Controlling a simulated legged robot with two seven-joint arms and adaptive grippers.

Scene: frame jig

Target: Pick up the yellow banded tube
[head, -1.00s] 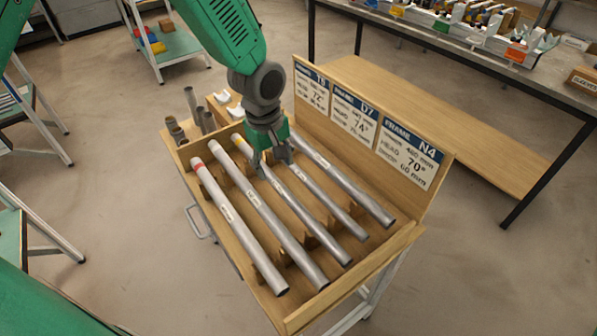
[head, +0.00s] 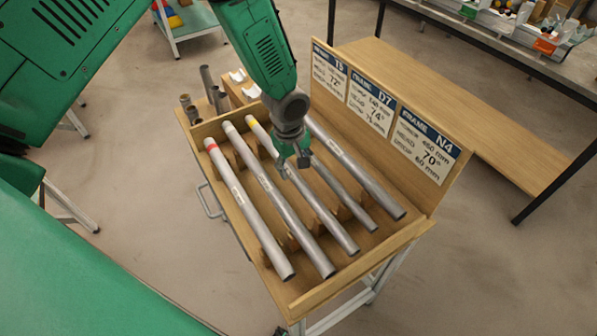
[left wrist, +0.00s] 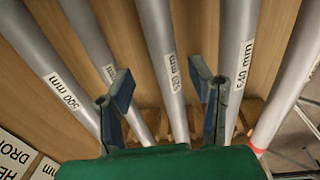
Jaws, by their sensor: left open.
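The yellow banded tube (head: 323,214) lies in the wooden rack as the middle one of several grey tubes. Its yellow band shows near its far end. My left gripper (head: 292,164) is open above this tube, pointing down, a little nearer to me than the band. In the left wrist view, a tube labelled 520 mm (left wrist: 160,32) runs between the two spread fingers (left wrist: 162,88); by its place in the row it is the yellow banded one. The palm hides its lower part and no yellow shows there. I cannot tell the height gap. My right gripper is not in view.
The red banded tube (head: 247,209) and another tube (head: 277,205) lie left of it; two more (head: 362,177) lie right. The rack tray (head: 362,262) has a tall sign board (head: 436,128) on its right. Short upright tubes (head: 207,82) stand at its far left corner.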

